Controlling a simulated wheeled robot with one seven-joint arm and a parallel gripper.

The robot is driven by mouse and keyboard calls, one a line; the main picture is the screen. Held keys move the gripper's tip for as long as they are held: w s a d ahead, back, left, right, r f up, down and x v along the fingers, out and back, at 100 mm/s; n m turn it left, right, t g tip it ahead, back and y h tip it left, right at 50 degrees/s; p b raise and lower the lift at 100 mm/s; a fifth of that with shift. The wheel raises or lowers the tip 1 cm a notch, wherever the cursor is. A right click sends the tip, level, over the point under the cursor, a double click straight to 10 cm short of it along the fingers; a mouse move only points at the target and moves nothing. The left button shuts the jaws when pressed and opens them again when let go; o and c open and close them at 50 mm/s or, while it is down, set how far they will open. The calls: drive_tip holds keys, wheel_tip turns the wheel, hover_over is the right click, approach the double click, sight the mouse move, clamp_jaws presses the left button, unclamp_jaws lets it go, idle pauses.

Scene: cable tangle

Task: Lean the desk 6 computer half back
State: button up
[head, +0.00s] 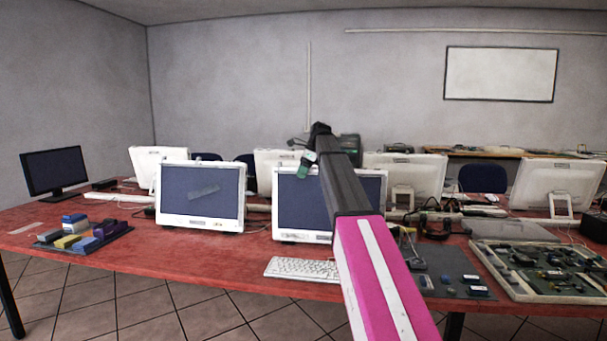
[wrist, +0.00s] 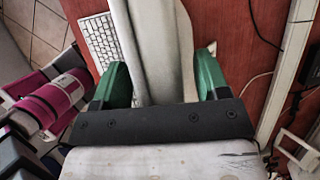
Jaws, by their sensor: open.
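A white all-in-one computer (head: 296,205) with a dark screen stands upright at the middle of the red desk, partly hidden behind my arm. No desk number is readable, so I cannot tell from labels whether it is desk 6's. My gripper (head: 306,163) is at its top edge; one green finger shows there. In the wrist view, my gripper (wrist: 160,72) is open, with a green finger on each side of a pale computer body (wrist: 150,40). The fingers straddle its edge; I cannot tell whether they touch it.
A similar computer (head: 200,195) stands to the left, and several more stand behind. A white keyboard (head: 302,269) lies in front. A circuit board tray (head: 505,297) and cables are at right; a dark tray with coloured blocks (head: 75,242) is at left.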

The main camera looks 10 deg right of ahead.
drive_tip(key=shift+f, duration=0.15)
clamp_jaws()
drive_tip(key=shift+g, duration=0.8)
drive_tip(key=w, duration=0.2)
drive_tip(key=w+d, duration=0.1)
drive_tip(key=w, duration=0.1)
drive_tip(key=shift+f, duration=0.35)
unclamp_jaws()
drive_tip(key=shift+s, duration=0.1)
drive_tip(key=shift+d+r, duration=0.1)
